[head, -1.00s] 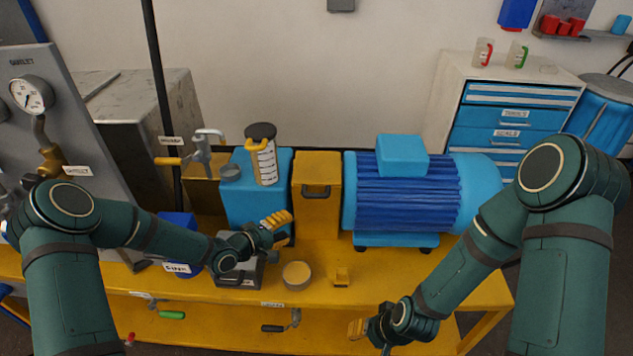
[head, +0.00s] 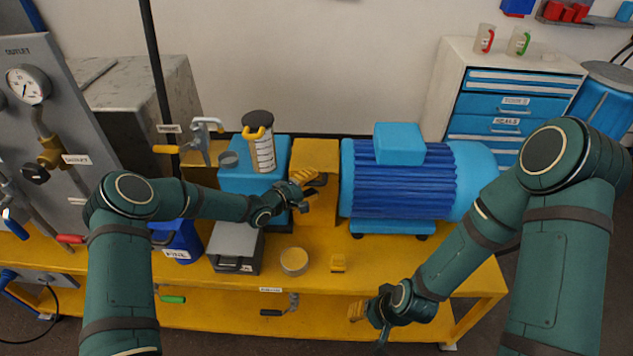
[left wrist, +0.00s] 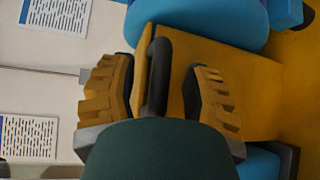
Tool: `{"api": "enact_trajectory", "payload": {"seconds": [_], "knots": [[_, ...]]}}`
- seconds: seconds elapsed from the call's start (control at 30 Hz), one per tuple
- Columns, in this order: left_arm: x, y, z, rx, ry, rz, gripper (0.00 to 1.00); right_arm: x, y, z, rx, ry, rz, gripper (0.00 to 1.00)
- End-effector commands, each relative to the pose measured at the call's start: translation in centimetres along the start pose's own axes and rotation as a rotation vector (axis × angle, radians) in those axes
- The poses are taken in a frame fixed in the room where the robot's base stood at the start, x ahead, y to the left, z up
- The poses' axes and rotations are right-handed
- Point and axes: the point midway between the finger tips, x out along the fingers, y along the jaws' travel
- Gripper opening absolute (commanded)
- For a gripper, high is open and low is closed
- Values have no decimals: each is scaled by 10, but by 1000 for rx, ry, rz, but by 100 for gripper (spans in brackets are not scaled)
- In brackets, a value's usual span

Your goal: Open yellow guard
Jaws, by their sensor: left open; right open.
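The yellow guard (head: 317,153) is a box standing between the blue pump housing (head: 240,180) and the blue ribbed motor (head: 415,190). My left gripper (head: 308,184) is in front of the guard's upper front and hides its handle in the head view. In the left wrist view, the guard (left wrist: 235,85) fills the middle and its black handle (left wrist: 156,75) lies between the open, ridged yellow fingers. Gaps show beside the handle, so it is not clamped. My right gripper (head: 357,312) is open and empty near the bench's front edge.
The yellow bench (head: 400,265) carries a grey box (head: 236,245), a round cup (head: 294,261) and a small yellow block (head: 338,263). A blue bin (head: 178,240) stands left. A white-topped drawer cabinet (head: 510,55) is behind right.

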Motion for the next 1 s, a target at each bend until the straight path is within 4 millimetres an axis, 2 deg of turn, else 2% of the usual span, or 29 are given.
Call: {"api": "enact_trajectory", "payload": {"seconds": [0.2, 0.5, 0.53, 0.6, 0.67, 1.0], "knots": [[16, 0, 0, 0, 0, 1, 48, 0, 0, 0, 0, 0, 0, 47], [18, 0, 0, 0, 0, 0, 48, 0, 0, 0, 0, 0, 0, 47], [18, 0, 0, 0, 0, 0, 44, 0, 0, 0, 0, 0, 0, 47], [18, 0, 0, 0, 0, 0, 19, 0, 0, 0, 0, 0, 0, 47], [18, 0, 0, 0, 0, 0, 0, 0, 0, 0, 0, 0, 0, 47], [17, 4, 0, -10, 0, -11, 0, 0, 0, 0, 0, 0, 0, 47]]}}
